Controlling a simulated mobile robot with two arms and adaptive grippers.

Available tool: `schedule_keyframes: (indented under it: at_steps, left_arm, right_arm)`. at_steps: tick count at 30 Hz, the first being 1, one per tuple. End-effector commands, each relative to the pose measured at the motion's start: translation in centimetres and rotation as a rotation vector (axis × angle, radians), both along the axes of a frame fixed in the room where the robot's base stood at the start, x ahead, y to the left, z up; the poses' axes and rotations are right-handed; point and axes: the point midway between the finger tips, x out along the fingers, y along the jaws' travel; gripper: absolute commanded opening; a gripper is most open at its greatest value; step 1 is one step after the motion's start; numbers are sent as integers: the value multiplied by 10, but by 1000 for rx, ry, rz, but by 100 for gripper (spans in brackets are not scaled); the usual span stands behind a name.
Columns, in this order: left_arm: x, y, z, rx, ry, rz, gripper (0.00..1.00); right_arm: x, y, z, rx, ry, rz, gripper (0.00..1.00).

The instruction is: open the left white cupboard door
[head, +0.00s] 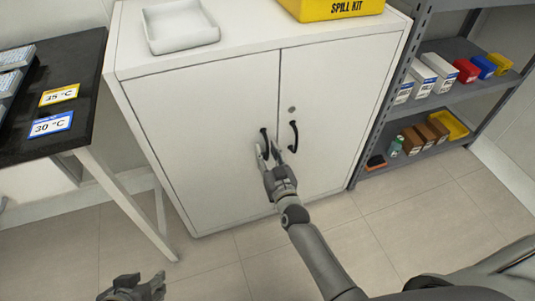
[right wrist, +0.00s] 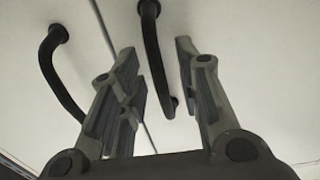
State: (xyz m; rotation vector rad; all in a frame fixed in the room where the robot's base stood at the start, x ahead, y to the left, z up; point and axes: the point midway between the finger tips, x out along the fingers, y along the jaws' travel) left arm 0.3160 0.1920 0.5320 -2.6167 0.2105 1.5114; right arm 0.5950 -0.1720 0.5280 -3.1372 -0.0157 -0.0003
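The white cupboard has a left door (head: 205,130) and a right door (head: 335,100), both shut. The left door's black handle (head: 264,140) stands near the middle seam. My right gripper (head: 269,150) is at this handle, with its fingers open on either side of it. In the right wrist view the handle (right wrist: 155,50) stands between the spread fingers (right wrist: 158,85), and neither finger clearly touches it. The right door's handle (head: 294,137) is just beside, outside the fingers. My left gripper (head: 138,284) is low at the bottom left, open and empty, away from the cupboard.
A black-topped table (head: 75,95) with temperature labels stands left of the cupboard. A grey shelf rack (head: 450,100) with boxes stands close at its right. A white tray (head: 180,28) and a yellow spill kit (head: 335,8) are on top. The floor in front is clear.

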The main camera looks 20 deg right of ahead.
Motion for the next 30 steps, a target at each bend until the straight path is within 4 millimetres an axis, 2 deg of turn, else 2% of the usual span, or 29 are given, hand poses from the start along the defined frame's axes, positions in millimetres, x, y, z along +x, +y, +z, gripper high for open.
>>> schedule_keyframes:
  at_steps: [7, 12, 15, 26, 30]
  left_arm:
    - [1, 0, 0, -1, -5, 0, 40]
    - [1, 0, 1, -1, -4, 0, 40]
    - [1, 0, 1, -1, -4, 0, 40]
    - [1, 0, 1, 0, -2, 0, 40]
    - [-6, 2, -1, 5, 28, 2, 40]
  right_arm:
    - [0, 0, 0, 0, 0, 0, 32]
    - [0, 0, 0, 0, 0, 0, 10]
    - [0, 0, 0, 0, 0, 0, 0]
    - [0, 0, 0, 0, 1, -1, 0]
    - [-3, -1, 0, 1, 1, -8, 0]
